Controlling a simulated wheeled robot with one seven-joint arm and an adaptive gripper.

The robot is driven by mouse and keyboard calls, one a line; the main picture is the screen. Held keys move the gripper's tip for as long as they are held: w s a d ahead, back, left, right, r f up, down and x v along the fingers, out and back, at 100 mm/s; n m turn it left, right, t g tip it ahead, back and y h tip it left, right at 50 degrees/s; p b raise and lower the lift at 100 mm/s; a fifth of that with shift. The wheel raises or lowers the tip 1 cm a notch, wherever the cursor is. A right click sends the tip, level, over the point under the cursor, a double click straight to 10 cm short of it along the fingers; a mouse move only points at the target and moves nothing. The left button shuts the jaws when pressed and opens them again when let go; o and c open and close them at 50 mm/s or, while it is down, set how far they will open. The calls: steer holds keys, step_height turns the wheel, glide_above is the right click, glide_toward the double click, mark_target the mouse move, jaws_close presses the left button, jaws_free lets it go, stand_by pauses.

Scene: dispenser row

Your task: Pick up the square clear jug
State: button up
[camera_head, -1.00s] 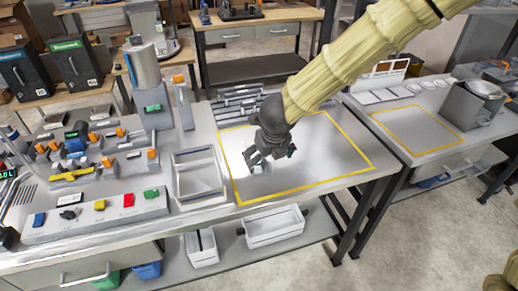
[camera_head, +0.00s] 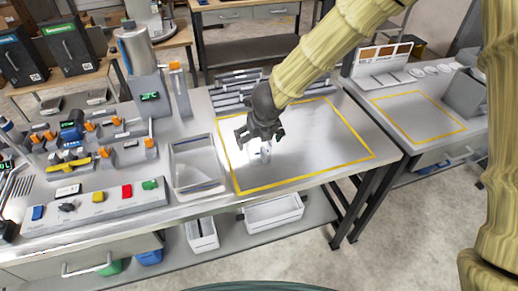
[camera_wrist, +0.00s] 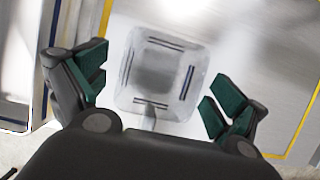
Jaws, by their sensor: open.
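The square clear jug (camera_wrist: 160,72) shows in the wrist view from above, standing on the metal bench inside the yellow outline. It is see-through, with rounded corners and dark marks along its sides. My gripper (camera_wrist: 156,92) is open, with green-padded fingers to the left and right of the jug's near part; I cannot tell how far above it they are. In the head view my gripper (camera_head: 262,136) hangs over the left part of the yellow-outlined area. A small clear part of the jug (camera_head: 265,152) shows below it; the rest is hard to make out.
An open white bin (camera_head: 198,185) stands just left of the outlined area. A dispenser (camera_head: 150,95) and a panel with coloured buttons (camera_head: 95,203) are further left. Metal racks (camera_head: 235,88) lie behind. The right of the outlined area (camera_head: 335,140) is clear.

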mark_target(257, 143)
steer(key=shift+x, duration=1.6)
steer(key=shift+f, duration=0.1)
steer(key=shift+s, duration=0.1)
steer(key=c, duration=1)
